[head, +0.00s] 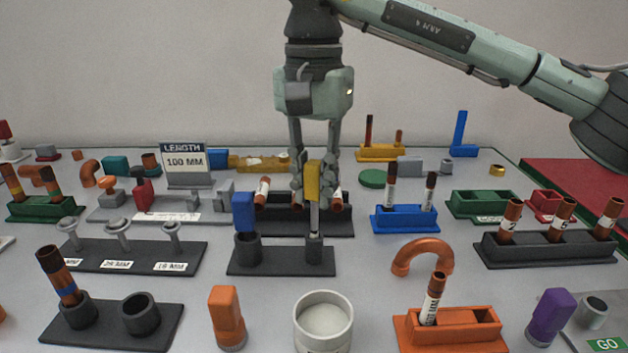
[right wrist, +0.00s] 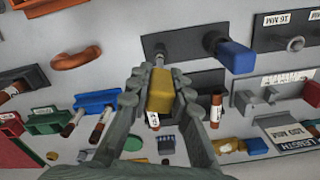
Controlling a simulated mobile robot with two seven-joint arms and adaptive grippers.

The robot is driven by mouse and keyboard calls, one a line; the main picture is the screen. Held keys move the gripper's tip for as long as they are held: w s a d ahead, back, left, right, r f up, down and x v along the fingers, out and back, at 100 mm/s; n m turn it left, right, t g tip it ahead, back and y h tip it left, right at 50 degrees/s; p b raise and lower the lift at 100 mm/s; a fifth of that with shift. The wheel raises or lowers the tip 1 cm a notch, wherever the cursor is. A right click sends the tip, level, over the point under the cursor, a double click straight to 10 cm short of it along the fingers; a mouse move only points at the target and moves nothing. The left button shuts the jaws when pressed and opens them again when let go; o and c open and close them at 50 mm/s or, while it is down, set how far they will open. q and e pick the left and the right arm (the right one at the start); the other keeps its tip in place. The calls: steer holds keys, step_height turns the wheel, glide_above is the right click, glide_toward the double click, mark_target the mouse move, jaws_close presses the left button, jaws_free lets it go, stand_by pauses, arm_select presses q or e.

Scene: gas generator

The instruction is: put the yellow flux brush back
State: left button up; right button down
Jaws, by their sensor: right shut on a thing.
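The yellow flux brush (head: 312,182) is upright, handle up, between the fingers of my right gripper (head: 314,190). The right gripper is shut on its yellow handle, which also shows in the right wrist view (right wrist: 160,92). Its pale lower end points down at the right, narrower cup (head: 314,250) of a dark two-cup stand (head: 280,262). The end is at or just above the cup's mouth; I cannot tell whether it is inside. A blue-handled brush (head: 244,212) stands in the left cup (head: 247,250). My left gripper is not in view.
A dark rack (head: 340,222) with copper tubes is close behind the gripper. A blue rack (head: 404,220) with two tubes stands to the right. In front are a white round pot (head: 323,322), an orange-handled brush (head: 226,315) and an orange tray (head: 450,335).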

steer(key=shift+f+b, duration=1.1)
steer(key=shift+f, duration=0.7)
steer(key=c, duration=1.3)
jaws_free()
steer(key=shift+r, duration=0.1)
